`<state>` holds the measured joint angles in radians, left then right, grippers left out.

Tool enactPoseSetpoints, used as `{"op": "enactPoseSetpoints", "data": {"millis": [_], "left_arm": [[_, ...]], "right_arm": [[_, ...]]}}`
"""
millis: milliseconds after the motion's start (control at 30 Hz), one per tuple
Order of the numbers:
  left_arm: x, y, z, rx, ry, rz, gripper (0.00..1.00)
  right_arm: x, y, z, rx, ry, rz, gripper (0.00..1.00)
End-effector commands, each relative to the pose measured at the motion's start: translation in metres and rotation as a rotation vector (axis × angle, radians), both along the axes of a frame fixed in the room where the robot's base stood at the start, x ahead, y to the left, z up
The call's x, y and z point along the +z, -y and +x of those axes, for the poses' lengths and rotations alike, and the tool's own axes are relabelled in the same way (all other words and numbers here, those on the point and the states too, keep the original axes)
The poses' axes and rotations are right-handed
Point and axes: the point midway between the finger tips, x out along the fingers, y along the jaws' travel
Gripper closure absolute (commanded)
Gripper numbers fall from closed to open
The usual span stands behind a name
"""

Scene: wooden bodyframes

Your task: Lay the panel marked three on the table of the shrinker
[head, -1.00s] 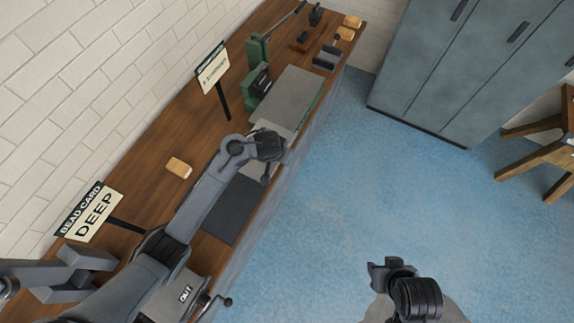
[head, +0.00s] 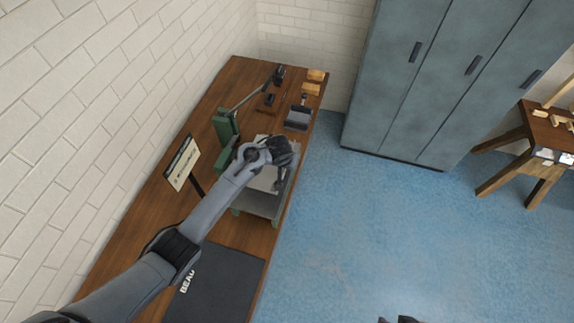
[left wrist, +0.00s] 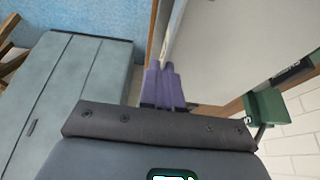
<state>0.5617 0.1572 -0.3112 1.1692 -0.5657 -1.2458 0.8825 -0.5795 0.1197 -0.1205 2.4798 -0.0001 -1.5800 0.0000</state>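The panel (head: 263,181) is a light grey sheet with its edge in my left gripper (head: 283,178). In the left wrist view the panel (left wrist: 235,50) fills the upper right, and the two purple-grey fingers (left wrist: 165,85) are close together at its edge. No number shows on it. The shrinker (head: 226,126) is a green machine with a long lever. Its grey table (head: 258,207) is under the panel and partly hidden by it and my left arm. I cannot tell if the panel touches the table. Only a dark tip of my right gripper (head: 399,320) shows at the bottom edge.
A sign (head: 182,162) stands on the wooden bench (head: 140,220) left of the shrinker. A dark mat (head: 225,285) lies nearer. Small tools and wooden blocks (head: 313,83) are at the far end. Grey lockers (head: 420,80) and a wooden stand (head: 545,130) are right; blue floor is clear.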

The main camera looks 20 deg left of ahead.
Motion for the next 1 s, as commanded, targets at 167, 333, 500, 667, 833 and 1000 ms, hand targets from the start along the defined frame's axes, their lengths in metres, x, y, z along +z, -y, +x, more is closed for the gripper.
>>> {"op": "enactPoseSetpoints", "data": {"millis": [167, 333, 500, 667, 833, 1000], "left_arm": [[-0.01, 0.0, 0.001, 0.0, 0.002, 0.0, 1.0], [-0.021, 0.0, 0.001, -0.001, 0.003, 0.001, 1.0], [-0.034, 0.0, 0.001, -0.001, 0.003, 0.001, 1.0], [-0.044, 0.0, 0.0, 0.0, 0.002, 0.0, 1.0], [-0.055, 0.0, 0.001, -0.001, 0.002, 0.0, 1.0], [-0.059, 0.0, 0.001, -0.001, 0.002, 0.0, 1.0]], "right_arm": [[-0.013, 0.001, -0.001, 0.002, -0.001, -0.004, 0.57], [-0.027, 0.002, -0.001, 0.002, -0.001, -0.005, 0.57], [-0.043, 0.002, -0.001, 0.002, -0.001, -0.005, 0.57], [-0.052, 0.001, -0.001, 0.001, -0.002, -0.004, 0.57], [-0.057, 0.0, -0.001, -0.001, -0.002, 0.0, 0.57], [-0.059, -0.001, -0.001, -0.003, -0.001, 0.003, 0.57]]}}
